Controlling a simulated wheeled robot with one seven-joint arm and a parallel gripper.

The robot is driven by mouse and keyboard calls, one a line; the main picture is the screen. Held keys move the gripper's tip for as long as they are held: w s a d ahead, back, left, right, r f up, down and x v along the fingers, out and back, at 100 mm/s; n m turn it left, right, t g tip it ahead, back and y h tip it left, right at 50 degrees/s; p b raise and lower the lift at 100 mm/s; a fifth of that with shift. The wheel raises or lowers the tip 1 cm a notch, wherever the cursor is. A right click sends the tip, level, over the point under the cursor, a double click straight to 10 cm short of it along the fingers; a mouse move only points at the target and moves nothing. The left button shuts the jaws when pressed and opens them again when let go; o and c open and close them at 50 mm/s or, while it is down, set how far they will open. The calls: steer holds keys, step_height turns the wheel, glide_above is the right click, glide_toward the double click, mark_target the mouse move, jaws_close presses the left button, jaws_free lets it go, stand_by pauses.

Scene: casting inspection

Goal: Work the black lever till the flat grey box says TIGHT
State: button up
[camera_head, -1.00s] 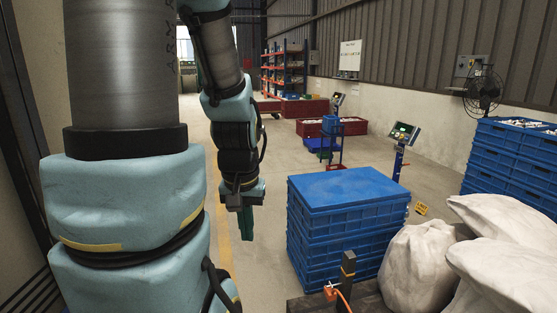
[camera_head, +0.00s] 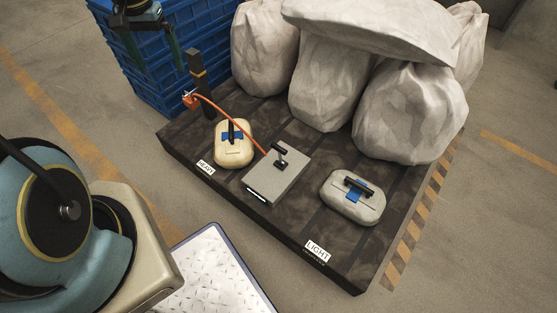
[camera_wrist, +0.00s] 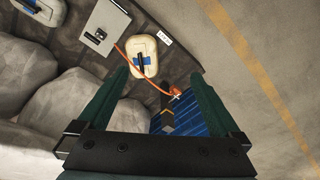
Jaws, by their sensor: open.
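The flat grey box (camera_head: 278,175) lies on a dark platform, with a small black lever-like handle (camera_head: 280,154) on top. Its front edge has a dark strip with a white patch; no word is readable. I cannot tell which black part is the lever. My gripper (camera_head: 150,45) is open and empty, above the blue crates near the post. In the wrist view, the post (camera_wrist: 167,118) shows between my open fingers (camera_wrist: 158,78), farther down.
A cream block (camera_head: 233,150) with a black handle sits near the HEAVY label (camera_head: 206,168). A grey block (camera_head: 352,198) sits near the LIGHT label (camera_head: 317,250). White sacks (camera_head: 408,110) crowd the platform's back; blue crates (camera_head: 160,85) stand beside its left end.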

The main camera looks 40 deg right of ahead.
steer(key=s+d+f+m+b, duration=0.2)
steer(key=d+f+b, duration=0.3)
steer(key=d+f, duration=0.3)
steer(key=s+d+f+m+b, duration=0.2)
steer(key=d+f+b, duration=0.35)
steer(key=f, duration=0.45)
steer(key=m+b, duration=0.3)
steer(key=b, duration=0.4)
glide_toward(279, 147)
steer(key=shift+g, duration=0.4)
steer(key=f+b, duration=0.1)
steer(key=f, duration=0.2)
steer(key=f+b, duration=0.1)
steer(key=f, duration=0.2)
steer(key=f+b, duration=0.1)
steer(key=f, duration=0.3)
steer(key=shift+w+d+f+b, duration=0.1)
steer(key=shift+w+f+b, duration=0.05)
steer(key=shift+w+b, duration=0.25)
jaws_close()
